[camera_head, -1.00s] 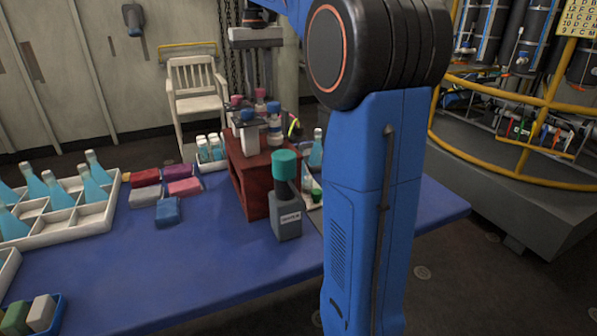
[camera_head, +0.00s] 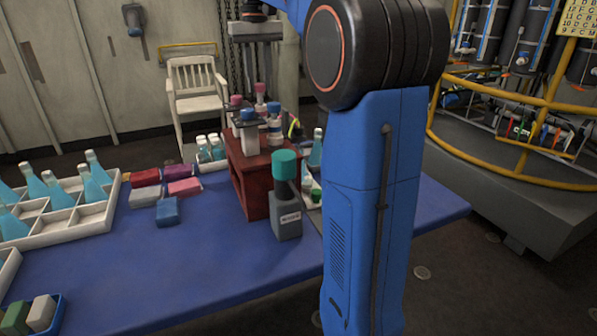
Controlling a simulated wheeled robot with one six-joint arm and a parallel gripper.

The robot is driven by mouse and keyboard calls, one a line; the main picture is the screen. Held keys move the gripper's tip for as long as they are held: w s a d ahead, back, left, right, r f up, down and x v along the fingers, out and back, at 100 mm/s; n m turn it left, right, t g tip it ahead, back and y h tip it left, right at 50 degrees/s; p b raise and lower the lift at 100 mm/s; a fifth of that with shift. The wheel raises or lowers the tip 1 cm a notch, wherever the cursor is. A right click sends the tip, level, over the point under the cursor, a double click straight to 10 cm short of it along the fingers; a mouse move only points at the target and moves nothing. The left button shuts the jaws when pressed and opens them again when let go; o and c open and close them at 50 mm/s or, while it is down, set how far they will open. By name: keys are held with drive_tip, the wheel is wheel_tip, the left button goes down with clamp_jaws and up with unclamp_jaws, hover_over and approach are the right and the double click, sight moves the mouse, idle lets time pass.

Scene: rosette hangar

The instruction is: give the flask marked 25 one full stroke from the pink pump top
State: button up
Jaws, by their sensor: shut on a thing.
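A dark red stand (camera_head: 254,190) on the blue table holds several small flasks with pump tops. A pink pump top (camera_head: 260,88) is at the back, between the lower ends of my gripper's fingers. My gripper (camera_head: 260,84) points down from above and looks shut on this top. The flask under it is mostly hidden by the flasks in front. Another pink-red top (camera_head: 236,100) stands to its left. Blue tops sit on the front flask (camera_head: 249,138) and the right flask (camera_head: 274,126). No number 25 is readable.
A grey bottle with a teal cap (camera_head: 285,163) stands close in front of the stand. A white crate (camera_head: 72,218) with blue bottles is at left, several coloured blocks (camera_head: 168,211) between. My arm hides the table's right part. The front middle of the table is clear.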

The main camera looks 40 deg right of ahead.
drive_tip(key=shift+f, duration=0.95)
idle(0.3)
drive_tip(key=o, duration=0.8)
drive_tip(key=shift+r, duration=3.5)
